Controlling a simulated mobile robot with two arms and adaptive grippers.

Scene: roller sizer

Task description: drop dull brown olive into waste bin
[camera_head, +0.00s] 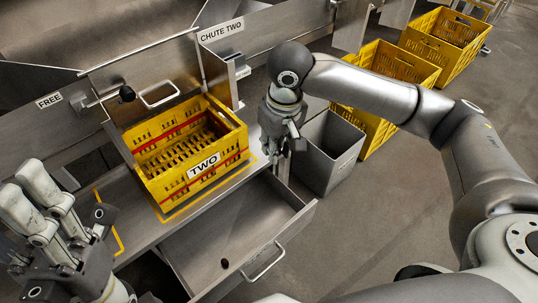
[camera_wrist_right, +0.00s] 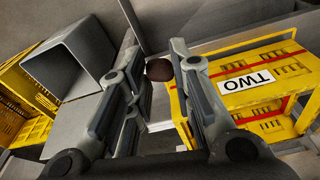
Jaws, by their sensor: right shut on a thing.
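My right gripper (camera_head: 296,146) is shut on a dull brown olive (camera_wrist_right: 158,69), which shows between its fingertips in the right wrist view. My left gripper (camera_head: 28,190) is at the left of the head view, open and empty, apart from the objects.
A yellow crate labelled TWO (camera_head: 205,170) stands on the bench left of the right gripper. Below it, an open metal drawer (camera_head: 240,232) holds a small dark olive (camera_head: 224,263). More yellow crates (camera_head: 398,62) stand behind the bin. Floor to the right is clear.

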